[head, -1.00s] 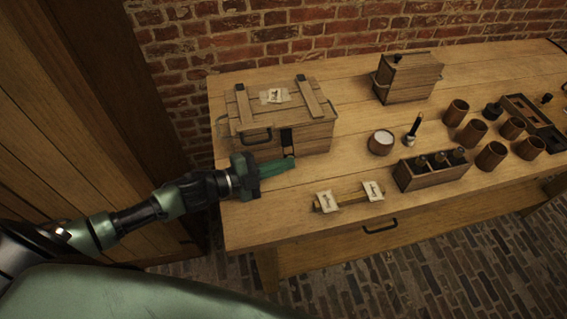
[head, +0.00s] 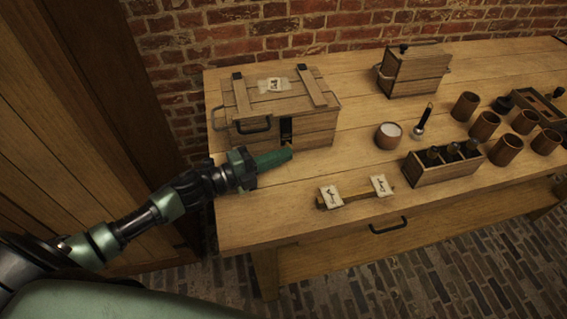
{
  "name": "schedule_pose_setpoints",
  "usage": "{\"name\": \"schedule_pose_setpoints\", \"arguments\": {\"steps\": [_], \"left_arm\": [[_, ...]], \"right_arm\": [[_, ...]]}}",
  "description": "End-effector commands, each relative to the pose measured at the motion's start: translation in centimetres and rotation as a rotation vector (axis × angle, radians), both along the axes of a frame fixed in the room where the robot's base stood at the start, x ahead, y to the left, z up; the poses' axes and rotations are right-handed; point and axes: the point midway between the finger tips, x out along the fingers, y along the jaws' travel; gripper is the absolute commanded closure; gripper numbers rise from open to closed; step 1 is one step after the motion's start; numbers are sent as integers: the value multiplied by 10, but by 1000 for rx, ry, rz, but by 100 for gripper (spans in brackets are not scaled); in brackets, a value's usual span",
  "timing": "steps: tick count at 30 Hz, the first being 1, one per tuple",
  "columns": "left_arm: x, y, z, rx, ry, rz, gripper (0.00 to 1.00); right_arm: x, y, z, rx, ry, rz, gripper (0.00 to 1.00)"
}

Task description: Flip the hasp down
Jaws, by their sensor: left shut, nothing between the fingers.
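A wooden crate (head: 262,108) with a closed lid stands at the left end of the workbench. Its dark hasp (head: 286,130) is on the front face, right of the front handle (head: 254,126), and hangs down along the front. The picture is too small to tell whether it lies flat. My left gripper (head: 289,153) is shut and empty, its green fingertips just in front of and below the hasp. I cannot tell whether they touch the crate. My right gripper is not in view.
A bar with two paper tags (head: 355,193) lies near the bench's front edge. A small bowl (head: 388,135), a brush (head: 423,121), a bottle rack (head: 440,172), several brown cups (head: 485,126) and a wooden box (head: 415,72) stand to the right.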

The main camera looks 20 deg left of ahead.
Motion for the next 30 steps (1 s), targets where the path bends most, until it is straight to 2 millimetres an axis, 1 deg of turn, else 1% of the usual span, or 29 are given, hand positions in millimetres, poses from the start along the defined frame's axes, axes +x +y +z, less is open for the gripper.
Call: {"name": "schedule_pose_setpoints", "arguments": {"steps": [1,9,30], "left_arm": [[2,1,-5,13,-21,0,100],[7,4,-6,58,-87,1,100],[8,5,-5,64,-96,0,100]], "right_arm": [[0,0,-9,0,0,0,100],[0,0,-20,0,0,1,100],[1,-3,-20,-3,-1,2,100]]}}
